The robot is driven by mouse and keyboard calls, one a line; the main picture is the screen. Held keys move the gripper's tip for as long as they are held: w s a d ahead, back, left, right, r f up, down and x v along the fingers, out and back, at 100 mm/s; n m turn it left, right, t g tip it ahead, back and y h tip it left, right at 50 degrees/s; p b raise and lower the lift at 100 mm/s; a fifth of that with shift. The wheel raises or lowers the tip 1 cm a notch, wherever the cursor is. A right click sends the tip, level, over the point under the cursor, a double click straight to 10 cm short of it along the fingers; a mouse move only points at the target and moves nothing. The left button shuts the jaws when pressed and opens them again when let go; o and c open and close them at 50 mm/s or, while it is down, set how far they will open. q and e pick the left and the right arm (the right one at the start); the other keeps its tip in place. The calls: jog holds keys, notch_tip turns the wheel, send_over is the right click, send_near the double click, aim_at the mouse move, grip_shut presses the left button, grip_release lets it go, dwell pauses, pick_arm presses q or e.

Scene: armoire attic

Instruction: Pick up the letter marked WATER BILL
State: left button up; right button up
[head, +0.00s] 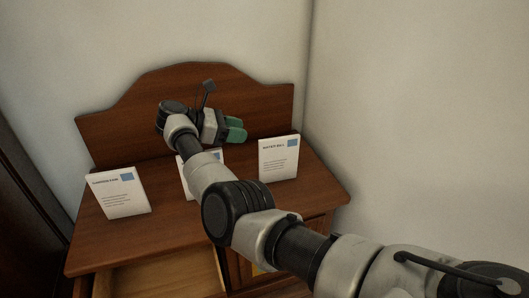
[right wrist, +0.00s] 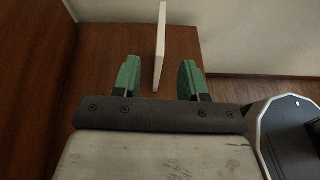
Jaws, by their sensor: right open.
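The letter marked WATER BILL (head: 279,158) is a white card with a blue square, standing upright at the right of the wooden dresser top. My right gripper (head: 236,130) is left of and behind it in the head view, with green fingers apart and nothing held. In the right wrist view, a thin white card seen edge-on, apparently this letter (right wrist: 161,45), shows between the open fingers (right wrist: 159,80). Whether it is truly between them in depth I cannot tell. My left gripper is not in view.
Another white letter (head: 118,192) stands at the left of the dresser top (head: 160,215). A middle letter (head: 187,178) is partly hidden by my right arm. A raised backboard (head: 130,130) stands behind, a wall is to the right, and a drawer (head: 180,275) is open in front.

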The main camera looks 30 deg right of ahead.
aim_at(270, 139)
jog(key=x, duration=0.6)
jog(key=b+x, duration=0.1)
jog(key=x, duration=0.3)
jog(key=shift+s+a+f, duration=0.1)
jog(key=shift+a+f, duration=0.05)
jog(key=shift+f, duration=0.25)
grip_shut()
